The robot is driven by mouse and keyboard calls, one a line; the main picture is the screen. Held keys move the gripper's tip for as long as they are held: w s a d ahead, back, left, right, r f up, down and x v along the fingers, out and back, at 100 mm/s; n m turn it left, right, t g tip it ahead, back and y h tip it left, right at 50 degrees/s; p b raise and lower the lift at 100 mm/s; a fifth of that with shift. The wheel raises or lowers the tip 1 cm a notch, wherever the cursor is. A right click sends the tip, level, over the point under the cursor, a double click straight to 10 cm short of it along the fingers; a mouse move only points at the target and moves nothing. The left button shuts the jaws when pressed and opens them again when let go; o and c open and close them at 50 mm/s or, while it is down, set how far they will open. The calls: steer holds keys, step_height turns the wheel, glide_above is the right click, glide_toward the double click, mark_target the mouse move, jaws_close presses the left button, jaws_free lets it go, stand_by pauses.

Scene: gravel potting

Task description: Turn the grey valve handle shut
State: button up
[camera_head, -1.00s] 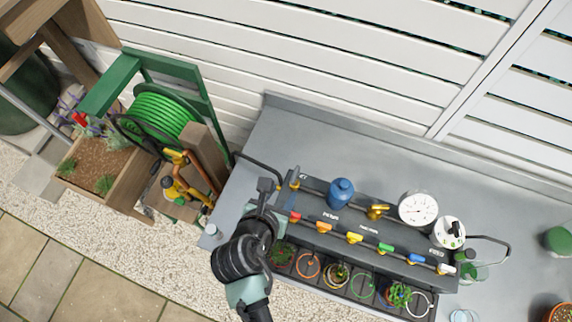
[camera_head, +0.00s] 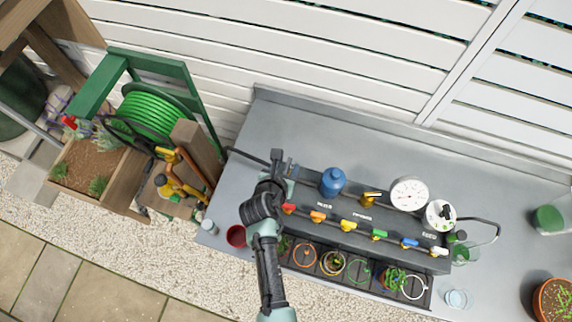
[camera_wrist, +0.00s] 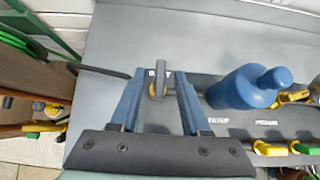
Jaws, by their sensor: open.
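The grey valve handle (camera_wrist: 159,75) sits on a brass valve at the left end of the manifold. In the wrist view it stands between the tips of my gripper's two blue fingers (camera_wrist: 160,82). My gripper is open, with a gap on both sides of the handle; I cannot tell how far above it the tips are. In the head view, my gripper (camera_head: 288,169) is over the manifold's left end and largely hides the handle there.
A blue bottle-shaped filter (camera_head: 333,181) stands just right of the handle. A brass valve with a yellow handle (camera_head: 370,198), a white gauge (camera_head: 408,194) and a round timer (camera_head: 440,214) follow. Coloured small valves line the front. The bench (camera_head: 290,125) behind is clear.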

steer(key=shift+c, duration=0.3)
jaws_close()
